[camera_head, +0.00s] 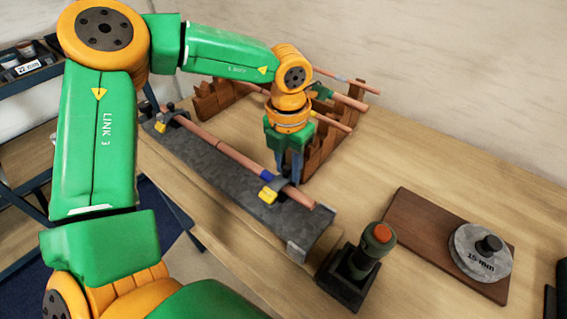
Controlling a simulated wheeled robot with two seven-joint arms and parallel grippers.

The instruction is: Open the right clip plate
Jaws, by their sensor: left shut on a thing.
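A copper pipe (240,157) lies along a grey stone-like fixture (225,190) on the wooden bench. The right clip plate (279,184), dark with a yellow tab (267,195), sits across the pipe near its right end. A blue band shows on the pipe just left of it. My left gripper (289,178) reaches down from above, with its fingers at the right clip plate, shut on it; the fingertips are partly hidden. A second clip (165,119) with a yellow tab is at the fixture's far left end. My right gripper is out of view.
A wooden rack (335,140) with several copper pipes stands behind the gripper. A green tool with a red top (377,245) stands in a dark holder at the front. A brown board (420,228) bears a grey 15 mm disc (468,258). The bench between rack and board is clear.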

